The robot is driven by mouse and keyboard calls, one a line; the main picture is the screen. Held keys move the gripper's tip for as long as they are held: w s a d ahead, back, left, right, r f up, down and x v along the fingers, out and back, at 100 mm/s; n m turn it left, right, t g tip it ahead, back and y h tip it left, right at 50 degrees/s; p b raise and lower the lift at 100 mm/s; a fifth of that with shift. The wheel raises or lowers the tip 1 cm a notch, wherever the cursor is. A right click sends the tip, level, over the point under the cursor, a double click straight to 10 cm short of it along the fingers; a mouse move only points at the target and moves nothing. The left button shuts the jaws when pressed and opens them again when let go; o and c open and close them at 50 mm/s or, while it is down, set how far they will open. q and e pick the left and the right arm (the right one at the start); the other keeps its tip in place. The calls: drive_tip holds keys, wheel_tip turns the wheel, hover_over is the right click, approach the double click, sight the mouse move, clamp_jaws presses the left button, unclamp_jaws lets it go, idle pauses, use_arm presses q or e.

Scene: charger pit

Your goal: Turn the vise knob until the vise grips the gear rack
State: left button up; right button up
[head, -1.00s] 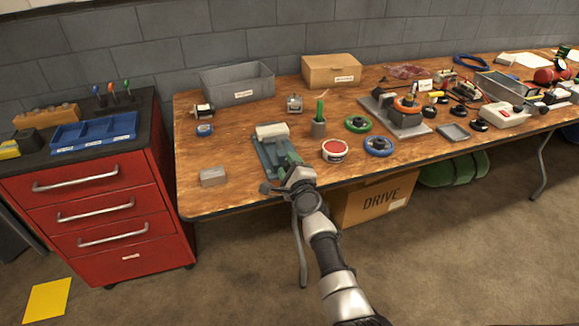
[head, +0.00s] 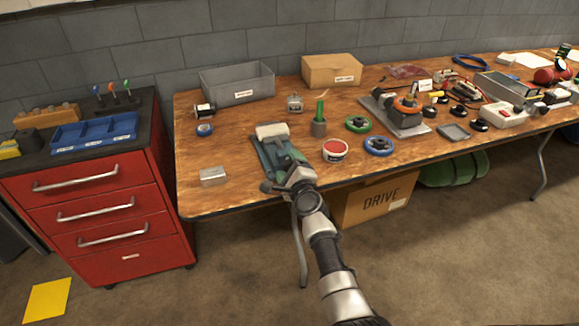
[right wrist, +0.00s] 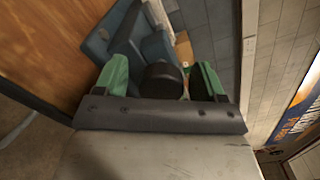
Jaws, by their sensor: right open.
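The blue-grey vise (head: 268,155) stands at the front edge of the wooden table, and a pale piece (head: 271,131) sits at its far end. In the right wrist view the vise (right wrist: 125,42) lies ahead, with a pale, ridged strip (right wrist: 158,14) at its top that looks like the gear rack. My right gripper (head: 289,168) is at the vise's near end. Its green fingers are open, one on each side of the round black vise knob (right wrist: 162,80). Gaps show beside the knob; contact cannot be told. My left gripper is out of view.
A small grey block (head: 213,175) lies left of the vise. A grey bin (head: 237,85) stands behind. The table's front left is mostly clear.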

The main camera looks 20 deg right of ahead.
drive_tip(key=shift+s, duration=0.3)
drive_tip(key=s+p, duration=0.3)
drive_tip(key=s, duration=0.7)
drive_tip(key=shift+s+d+p, duration=0.15)
drive_tip(key=shift+p, duration=0.15)
